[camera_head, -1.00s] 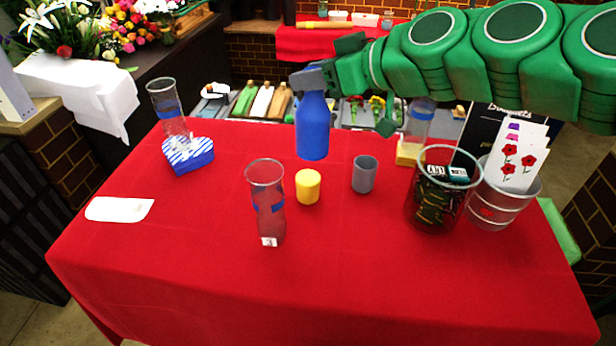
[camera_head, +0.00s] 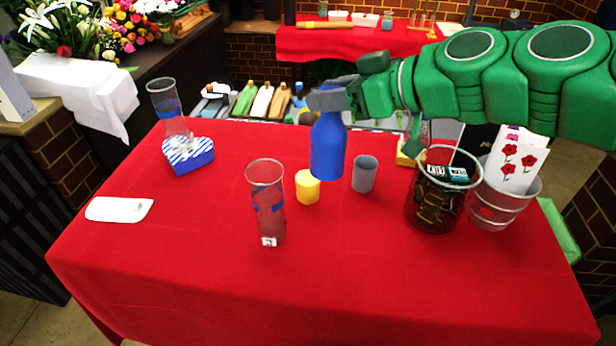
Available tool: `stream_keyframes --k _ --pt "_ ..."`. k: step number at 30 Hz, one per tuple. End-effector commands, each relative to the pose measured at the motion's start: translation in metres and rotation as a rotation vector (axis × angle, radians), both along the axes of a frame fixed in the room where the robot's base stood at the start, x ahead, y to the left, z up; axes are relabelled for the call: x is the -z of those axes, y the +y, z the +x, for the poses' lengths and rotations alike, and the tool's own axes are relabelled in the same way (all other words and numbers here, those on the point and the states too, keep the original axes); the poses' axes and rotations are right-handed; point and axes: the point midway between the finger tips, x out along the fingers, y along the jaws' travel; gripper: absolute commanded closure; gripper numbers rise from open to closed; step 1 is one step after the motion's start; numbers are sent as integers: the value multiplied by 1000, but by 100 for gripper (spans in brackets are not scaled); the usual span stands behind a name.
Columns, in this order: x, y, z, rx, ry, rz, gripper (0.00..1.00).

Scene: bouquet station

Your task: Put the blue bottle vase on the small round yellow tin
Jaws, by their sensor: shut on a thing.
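The blue bottle vase (camera_head: 328,148) hangs upright in my gripper (camera_head: 328,100), which is shut on its neck. The small round yellow tin (camera_head: 307,188) stands on the red table. In the picture the vase's lower end is just above and to the right of the tin, overlapping the tin's upper right edge. The vase looks clear of the tabletop, and I cannot tell whether it touches the tin. Most of the tin's top shows.
A clear glass vase with a blue band (camera_head: 267,205) stands left of the tin, a grey cup (camera_head: 364,174) right of it. Further right are a dark glass container (camera_head: 437,200) and a bucket of cards (camera_head: 503,205). The front of the red table (camera_head: 330,295) is clear.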

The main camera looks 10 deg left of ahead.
Motion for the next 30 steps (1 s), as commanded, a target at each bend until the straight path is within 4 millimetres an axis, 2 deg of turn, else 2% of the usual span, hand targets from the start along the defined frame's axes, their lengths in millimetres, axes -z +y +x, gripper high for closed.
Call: stream_keyframes --k 3,11,30 --pt "11 -1 1 3 2 1 100" --pt "22 3 9 0 2 1 100" --pt "59 37 85 0 2 0 100"
